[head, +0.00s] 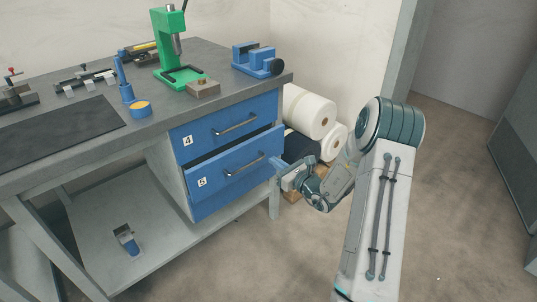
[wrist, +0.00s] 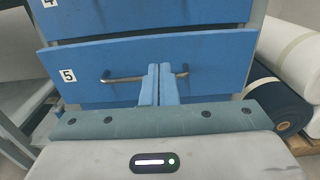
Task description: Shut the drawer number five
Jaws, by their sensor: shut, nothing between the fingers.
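The blue drawer number five (head: 227,189) is the lower one in the workbench, with a "5" label and a grey bar handle (head: 245,167). It stands partly out, with a dark gap above its front. In the wrist view the drawer front (wrist: 215,55) fills the middle. My gripper (head: 276,163) is at the right end of this front. In the wrist view its blue fingers (wrist: 159,70) are together and empty, overlapping the handle (wrist: 122,80) in the picture. I cannot tell whether they touch it.
Drawer number four (head: 228,123) above looks closed. A green press (head: 172,45) and a blue vise (head: 257,60) are on the worktop. The floor at the right is clear.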

